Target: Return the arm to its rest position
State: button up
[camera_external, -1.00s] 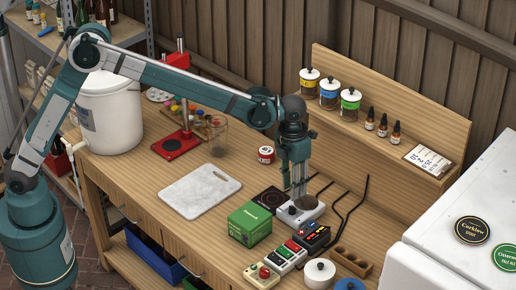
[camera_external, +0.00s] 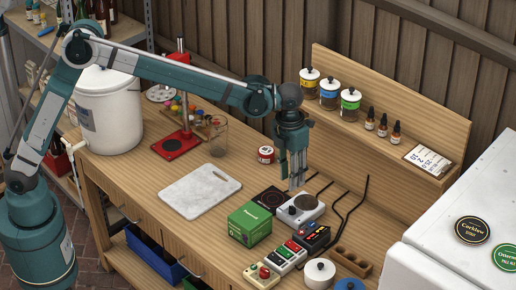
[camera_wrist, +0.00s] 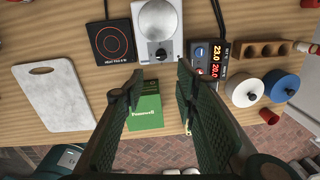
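My gripper (camera_external: 297,186) points down over the back middle of the wooden bench, above the white hot plate (camera_external: 301,209). In the wrist view its two fingers (camera_wrist: 157,80) are spread apart with nothing between them, so it is open and empty. The hot plate with its round grey top also shows in the wrist view (camera_wrist: 158,20). The green box (camera_wrist: 146,108) lies below the fingers in that view and stands in front of the hot plate in the external view (camera_external: 250,223).
A white cutting board (camera_external: 200,191) lies left of the gripper. A glass beaker (camera_external: 218,140), a red stand (camera_external: 178,145) and a white bucket (camera_external: 108,115) stand farther left. A shelf with jars (camera_external: 329,94) rises behind. A digital controller (camera_wrist: 208,60) and cables lie to the right.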

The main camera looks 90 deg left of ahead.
jog(key=s+d+r+n+t, duration=0.1)
jog(key=s+r+n, duration=0.4)
jog(key=s, duration=0.4)
jog(key=s+r+n+t, duration=0.1)
jog(key=s+r+n, duration=0.3)
jog(key=s, duration=0.5)
jog(key=s+d+r+n+t, duration=0.1)
jog(key=s+r+n, duration=0.4)
jog(key=s, duration=0.4)
jog(key=s+f+n+t, duration=0.1)
jog(key=s+n, duration=0.3)
jog(key=s, duration=0.4)
jog(key=s+f+n+t, duration=0.1)
jog(key=s+f+n, duration=0.3)
jog(key=s, duration=0.5)
jog(key=s+f+n+t, duration=0.1)
jog(key=s+f+n, duration=0.1)
jog(key=s+n, duration=0.4)
jog(key=shift+s+f+t, duration=0.35)
jog(key=shift+s+t, duration=0.05)
jog(key=shift+s, duration=1.1)
jog(key=shift+d, duration=0.1)
